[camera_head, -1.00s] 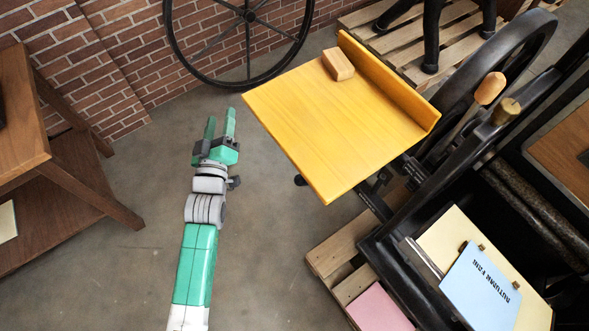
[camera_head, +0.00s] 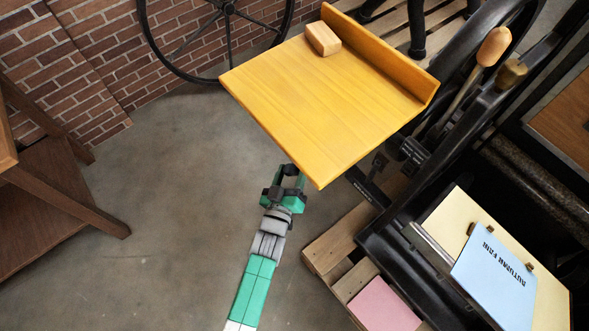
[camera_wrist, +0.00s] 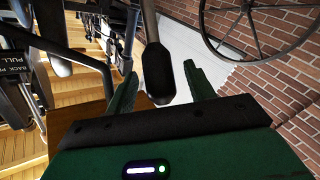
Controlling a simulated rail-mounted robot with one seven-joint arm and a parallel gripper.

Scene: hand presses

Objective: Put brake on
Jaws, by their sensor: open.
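The hand press stands at the right, with a tilted yellow board (camera_head: 325,95) jutting out to the left. My gripper (camera_head: 290,174) is open just below the board's near edge. In the wrist view, a black lever with a rounded end (camera_wrist: 158,70) lies between my two spread green fingers (camera_wrist: 162,84); contact with either finger cannot be told. The board hides this lever in the head view. No label naming the brake is readable. Beside the lever, a dark bar (camera_wrist: 15,85) carries white lettering that includes "PULL".
A wooden block (camera_head: 323,39) sits on the board. A wooden-handled lever (camera_head: 494,48) stands beside the press's wheel. A pallet (camera_head: 335,250) lies under the press. A wooden table (camera_head: 65,195) stands left. The floor left of my arm is clear.

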